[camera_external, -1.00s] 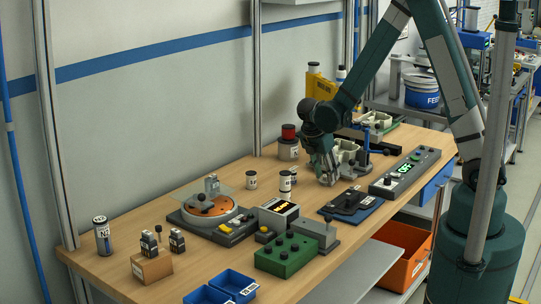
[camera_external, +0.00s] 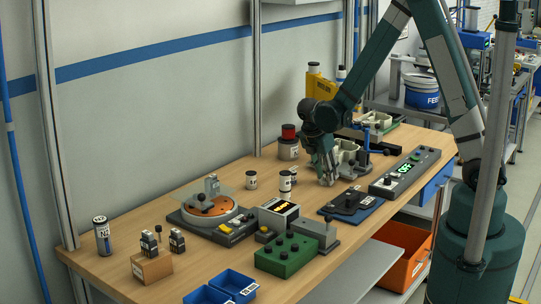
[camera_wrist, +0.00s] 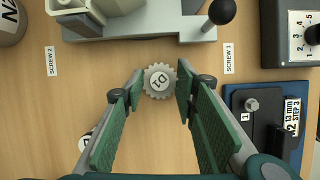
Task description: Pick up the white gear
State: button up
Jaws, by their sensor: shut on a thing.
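My gripper is shut on the gear. In the external view my gripper (camera_external: 327,181) points down at the wooden table, and the gear cannot be made out there. Whether the gear touches the table is hard to tell.
A grey fixture (camera_wrist: 140,26) with a black-knobbed lever stands just beyond the gear. A blue-based device (camera_wrist: 262,125) is to the right. Small labelled cylinders (camera_external: 285,181) stand left of my gripper. A control panel (camera_external: 405,172) lies to its right.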

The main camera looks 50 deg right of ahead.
jog(key=shift+r, duration=0.15)
jog(key=shift+c, duration=0.4)
jog(key=shift+r, duration=0.4)
grip_shut()
notch_tip(320, 180, up, 9)
jog(key=p, duration=0.1)
